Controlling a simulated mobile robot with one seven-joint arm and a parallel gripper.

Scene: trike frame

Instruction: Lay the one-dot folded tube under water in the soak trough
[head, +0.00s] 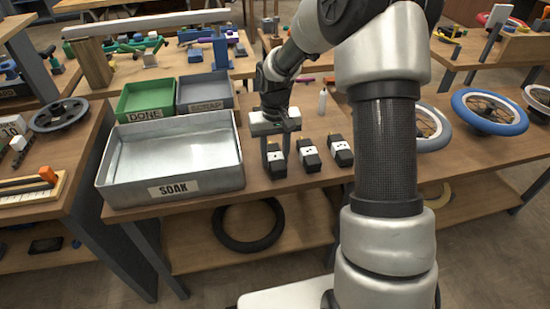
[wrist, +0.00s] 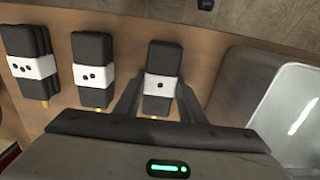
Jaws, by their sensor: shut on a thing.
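The one-dot folded tube (wrist: 162,60), black with a white band, stands between the fingers of my gripper (wrist: 157,100) in the wrist view. My gripper is shut on it. In the head view this tube (head: 277,168) is at the left end of a row on the bench, below my gripper (head: 273,148), and seems to rest on the bench top. The grey metal soak trough (head: 225,182), labelled SOAK, stands left of it. Its inside looks pale and shiny; I cannot make out a water level. The trough's edge also shows at right in the wrist view (wrist: 225,85).
The two-dot tube (head: 309,160) and three-dot tube (head: 341,158) stand close to the right. A green DONE bin (head: 147,115) and a grey SCRAP bin (head: 208,107) sit behind the trough. A white bottle (head: 322,102) stands behind the tubes.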

